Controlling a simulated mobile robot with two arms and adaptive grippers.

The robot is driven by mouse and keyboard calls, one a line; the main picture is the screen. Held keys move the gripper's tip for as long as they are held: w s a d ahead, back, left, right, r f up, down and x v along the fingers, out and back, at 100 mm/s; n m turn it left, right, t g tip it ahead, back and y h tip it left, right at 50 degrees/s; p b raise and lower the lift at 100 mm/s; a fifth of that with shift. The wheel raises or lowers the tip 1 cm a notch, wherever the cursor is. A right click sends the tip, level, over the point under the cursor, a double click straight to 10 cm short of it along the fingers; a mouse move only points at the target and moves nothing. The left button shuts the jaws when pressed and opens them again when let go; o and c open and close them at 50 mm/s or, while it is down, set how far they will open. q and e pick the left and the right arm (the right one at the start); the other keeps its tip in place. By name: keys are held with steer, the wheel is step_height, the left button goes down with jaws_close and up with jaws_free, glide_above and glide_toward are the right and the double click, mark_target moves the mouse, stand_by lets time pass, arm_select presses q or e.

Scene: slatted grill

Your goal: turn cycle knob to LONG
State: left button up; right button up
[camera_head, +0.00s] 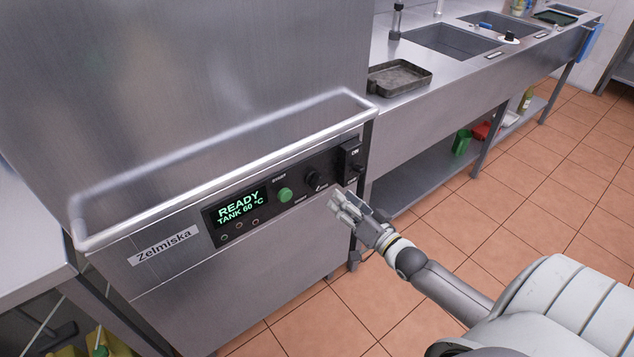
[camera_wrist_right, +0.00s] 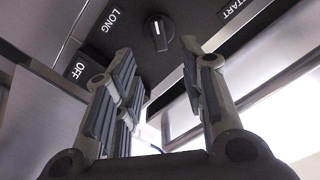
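The cycle knob (camera_head: 312,178) is a round black dial on the dark control panel, right of the green start button (camera_head: 285,195). In the right wrist view the knob (camera_wrist_right: 159,32) has a white pointer line, and the word LONG (camera_wrist_right: 114,20) is printed to its left. My right gripper (camera_head: 338,200) is just below and in front of the panel, near the knob. In the wrist view its two fingers (camera_wrist_right: 158,85) are apart with nothing between them, and the knob lies beyond the tips, apart from them. My left gripper is not in view.
The panel's display (camera_head: 240,207) reads READY, TANK 60 °C. A switch marked OFF (camera_wrist_right: 76,69) is left of LONG in the wrist view. The hood's handle bar (camera_head: 215,170) runs above the panel. A dark tray (camera_head: 399,77) lies on the counter at right. Tiled floor is open at right.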

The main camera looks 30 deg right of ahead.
mark_target(320, 183)
steer(key=w, duration=0.7)
steer(key=shift+w+a, duration=0.35)
steer(key=shift+w+a+f, duration=0.1)
steer(key=shift+w, duration=0.8)
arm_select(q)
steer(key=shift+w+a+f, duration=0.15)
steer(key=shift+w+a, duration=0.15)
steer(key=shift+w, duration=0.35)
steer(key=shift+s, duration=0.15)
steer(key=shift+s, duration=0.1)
arm_select(e)
jaws_close()
